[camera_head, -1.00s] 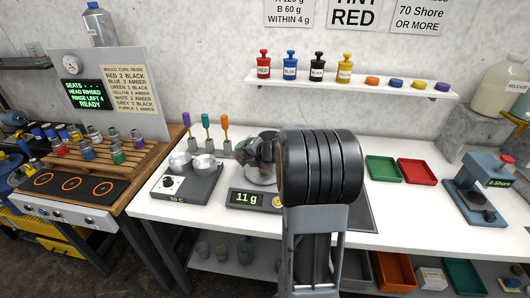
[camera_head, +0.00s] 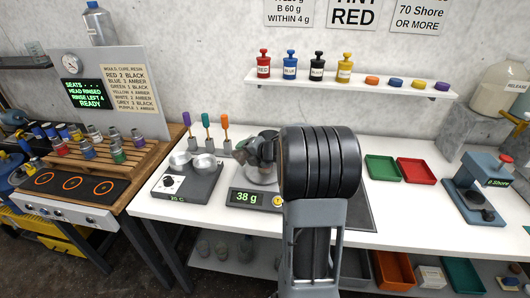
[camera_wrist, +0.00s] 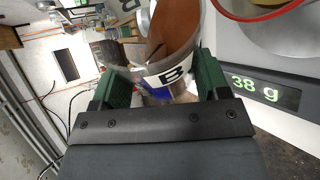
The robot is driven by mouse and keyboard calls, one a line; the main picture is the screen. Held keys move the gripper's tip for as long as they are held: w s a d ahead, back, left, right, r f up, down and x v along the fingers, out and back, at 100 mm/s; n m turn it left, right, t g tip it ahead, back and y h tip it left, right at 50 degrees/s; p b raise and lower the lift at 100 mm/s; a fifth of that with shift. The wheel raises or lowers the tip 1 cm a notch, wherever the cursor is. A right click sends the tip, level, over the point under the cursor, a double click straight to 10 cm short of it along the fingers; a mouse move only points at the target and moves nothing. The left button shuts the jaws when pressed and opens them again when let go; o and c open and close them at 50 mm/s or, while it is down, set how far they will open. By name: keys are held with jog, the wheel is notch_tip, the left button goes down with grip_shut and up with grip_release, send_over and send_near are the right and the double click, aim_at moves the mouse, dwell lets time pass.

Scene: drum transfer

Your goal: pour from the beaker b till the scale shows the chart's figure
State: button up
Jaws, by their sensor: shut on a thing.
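In the wrist view my gripper (camera_wrist: 164,82) is shut on beaker b (camera_wrist: 172,50), a clear vessel with a black B on a white label and brown contents. The beaker is strongly tilted. A round vessel with a red rim (camera_wrist: 262,12) is partly in view on the scale (camera_wrist: 285,60). The scale's display (camera_head: 246,197) reads 38 g in both views.
Green (camera_head: 383,168) and red (camera_head: 416,171) trays lie to the right, before a hardness tester (camera_head: 480,187). A wall shelf (camera_head: 350,84) holds several bottles.

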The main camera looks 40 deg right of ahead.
aim_at(246, 163)
dwell(0.7)
